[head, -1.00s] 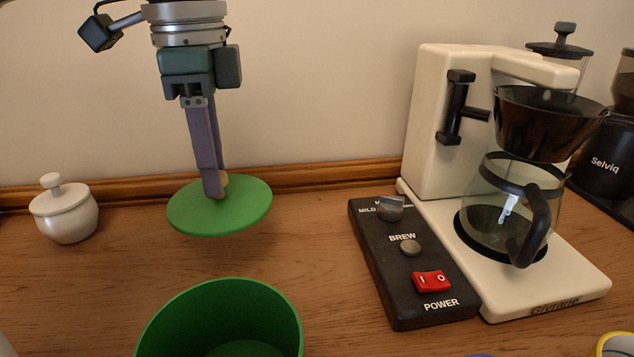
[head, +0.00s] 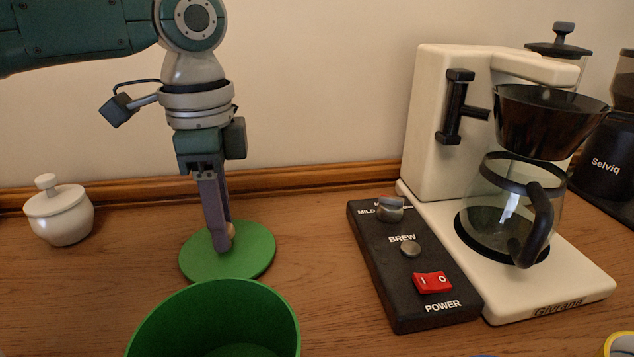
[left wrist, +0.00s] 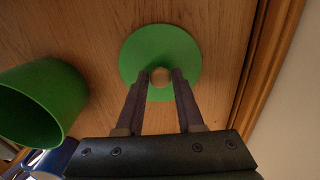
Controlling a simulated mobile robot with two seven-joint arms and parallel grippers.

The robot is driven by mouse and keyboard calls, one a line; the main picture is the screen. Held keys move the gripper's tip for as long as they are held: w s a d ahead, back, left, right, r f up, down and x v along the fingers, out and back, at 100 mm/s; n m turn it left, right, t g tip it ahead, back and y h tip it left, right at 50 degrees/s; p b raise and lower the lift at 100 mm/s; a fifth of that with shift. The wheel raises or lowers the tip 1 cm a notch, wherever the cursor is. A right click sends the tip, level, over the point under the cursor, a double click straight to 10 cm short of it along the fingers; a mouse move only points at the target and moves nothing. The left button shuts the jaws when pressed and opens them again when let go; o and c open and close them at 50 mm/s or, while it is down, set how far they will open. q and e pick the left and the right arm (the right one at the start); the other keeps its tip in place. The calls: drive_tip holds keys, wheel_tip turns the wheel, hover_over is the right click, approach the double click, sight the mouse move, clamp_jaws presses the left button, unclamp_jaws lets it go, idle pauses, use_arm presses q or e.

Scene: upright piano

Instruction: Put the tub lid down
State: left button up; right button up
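The tub lid (head: 250,262) is a flat green disc with a small tan knob. It is level at the wooden counter behind the green tub; I cannot tell for sure whether its underside touches the wood. My left gripper (head: 222,240) points down over the lid with its fingers on either side of the knob, and looks shut on it. In the left wrist view the lid (left wrist: 138,50) shows with the knob between the fingertips (left wrist: 160,80). The open green tub (head: 215,315) stands in front of the lid. My right gripper is not in view.
A white lidded pot (head: 60,215) stands at the left by the wall trim. A cream coffee maker (head: 432,130) with a black control panel (head: 400,270) stands to the right. Bare counter (head: 310,240) lies between the lid and the panel.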

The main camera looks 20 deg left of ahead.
use_arm(q)
drive_tip(key=o, duration=0.3)
wheel_tip(320, 180, up, 12)
drive_tip(key=shift+r+p, duration=0.2)
drive_tip(key=shift+p, duration=0.6)
